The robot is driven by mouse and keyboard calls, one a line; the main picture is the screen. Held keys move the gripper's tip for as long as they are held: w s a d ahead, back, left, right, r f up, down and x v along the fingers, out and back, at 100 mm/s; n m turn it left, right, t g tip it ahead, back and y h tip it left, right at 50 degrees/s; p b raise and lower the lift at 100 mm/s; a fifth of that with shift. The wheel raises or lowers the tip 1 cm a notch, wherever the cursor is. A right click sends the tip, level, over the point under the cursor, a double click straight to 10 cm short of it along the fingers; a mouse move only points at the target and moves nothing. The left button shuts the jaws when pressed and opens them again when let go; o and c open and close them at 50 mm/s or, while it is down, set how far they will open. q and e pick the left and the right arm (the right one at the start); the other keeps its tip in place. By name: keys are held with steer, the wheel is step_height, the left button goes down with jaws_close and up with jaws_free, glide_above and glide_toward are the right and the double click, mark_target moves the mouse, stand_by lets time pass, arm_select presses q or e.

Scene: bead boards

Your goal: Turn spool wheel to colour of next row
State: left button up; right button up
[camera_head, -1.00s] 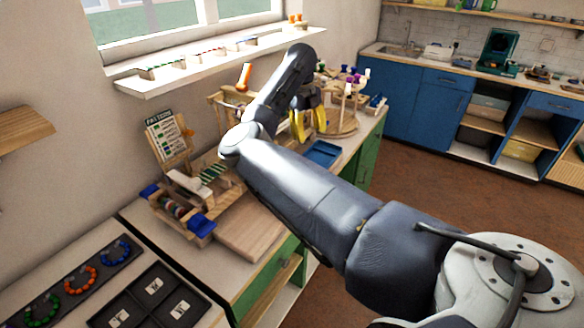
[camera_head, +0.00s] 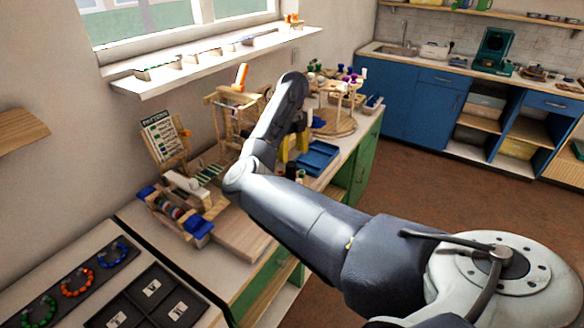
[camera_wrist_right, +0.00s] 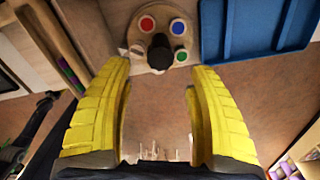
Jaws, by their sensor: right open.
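A round wooden disc (camera_wrist_right: 158,38) with red, blue, green and white spots and a dark central knob (camera_wrist_right: 160,52) lies just beyond my right fingertips in the right wrist view. My right gripper (camera_wrist_right: 160,75) is open, its yellow fingers apart on either side of the knob and nothing between them. In the head view my right gripper (camera_head: 294,147) is over the bench beside the blue tray (camera_head: 318,157), largely hidden by my arm. A round wooden stand (camera_head: 335,125) with posts and coloured spools is behind it. The pattern card (camera_head: 158,135) leans at the left. My left gripper is out of view.
A wooden bead loom (camera_head: 170,208) with blue end blocks stands left of my arm, near a bare wooden board (camera_head: 240,232). A wooden frame (camera_head: 235,112) stands near the wall. A dark tray (camera_head: 75,285) with bead rings is at lower left.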

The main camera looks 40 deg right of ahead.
mark_target(292, 165)
steer(key=shift+f, duration=3.2)
jaws_close()
